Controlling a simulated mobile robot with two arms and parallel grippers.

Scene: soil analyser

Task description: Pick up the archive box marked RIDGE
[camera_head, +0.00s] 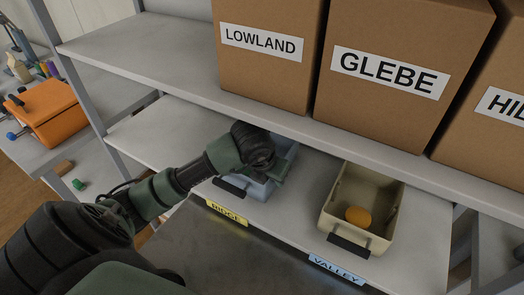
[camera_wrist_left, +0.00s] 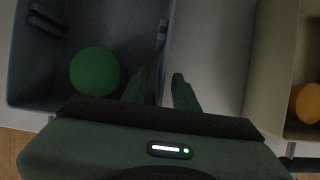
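A blue-grey open box (camera_head: 258,190) stands on the lower shelf, behind the yellow RIDGE label (camera_head: 227,212) on the shelf edge. In the left wrist view the box (camera_wrist_left: 30,85) holds a green ball (camera_wrist_left: 95,74). My left gripper (camera_head: 281,172) reaches over the box and hides much of it. In the wrist view its two fingers (camera_wrist_left: 160,88) are apart, one on each side of the box's right wall. I cannot tell whether they touch the wall. My right gripper is not in view.
A cream box (camera_head: 333,213) with an orange ball (camera_head: 358,216) stands to the right, behind the VALLEY label (camera_head: 336,269). The upper shelf (camera_head: 150,50) overhangs, carrying cardboard boxes marked LOWLAND (camera_head: 265,75) and GLEBE (camera_head: 385,110). Bare shelf lies between the two open boxes.

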